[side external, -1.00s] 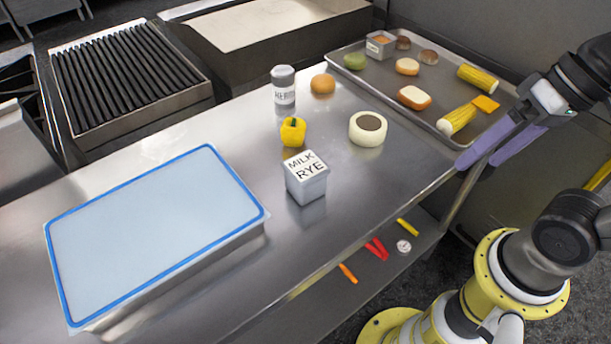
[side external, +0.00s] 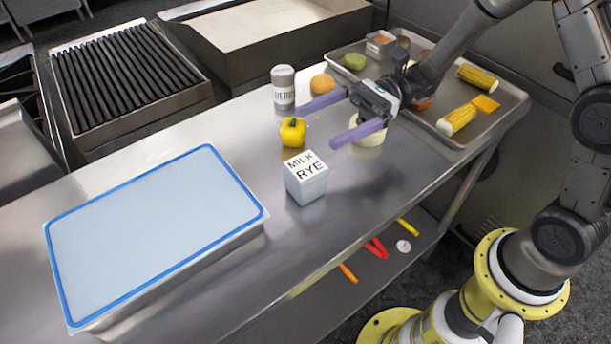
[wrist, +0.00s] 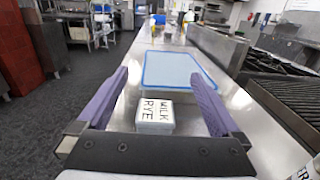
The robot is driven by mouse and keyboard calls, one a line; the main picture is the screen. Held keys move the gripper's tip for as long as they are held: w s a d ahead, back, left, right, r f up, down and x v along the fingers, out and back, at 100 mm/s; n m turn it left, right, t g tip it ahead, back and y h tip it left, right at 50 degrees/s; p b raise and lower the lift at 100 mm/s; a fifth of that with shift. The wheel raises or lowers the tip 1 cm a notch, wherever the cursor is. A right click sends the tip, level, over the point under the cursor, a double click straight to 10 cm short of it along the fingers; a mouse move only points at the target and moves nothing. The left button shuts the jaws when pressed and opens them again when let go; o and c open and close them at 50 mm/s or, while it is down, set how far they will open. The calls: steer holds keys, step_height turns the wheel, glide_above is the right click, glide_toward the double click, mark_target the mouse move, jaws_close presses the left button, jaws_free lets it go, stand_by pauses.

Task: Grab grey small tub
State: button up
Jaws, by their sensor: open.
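A small light-grey tub (side external: 307,187) with a white lid lettered "MILK RYE" stands upright on the steel table. It also shows in the wrist view (wrist: 155,113), between my fingers as seen from there. My gripper (side external: 316,126) is open and empty, its purple fingers spread wide. It is above the table, behind and up from the tub in the side view, and apart from it. In the wrist view my gripper (wrist: 158,74) has one finger on each side of the tub. Another small greyish container (side external: 379,42) sits at the tray's far corner.
A yellow pepper (side external: 293,133) and a grey can (side external: 283,88) stand near my fingers. A cream round bowl (side external: 369,139) is partly hidden beneath my gripper. A food tray (side external: 513,103) is at right.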

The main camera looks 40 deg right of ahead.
glide_toward(290, 173)
steer(key=shift+a+r, duration=0.1)
steer(key=shift+a, duration=1.5)
steer(key=shift+w+a, duration=0.1)
steer(key=shift+a, duration=1.6)
steer(key=shift+w+a, duration=0.15)
steer(key=shift+a, duration=1.55)
steer(key=c, duration=1.5)
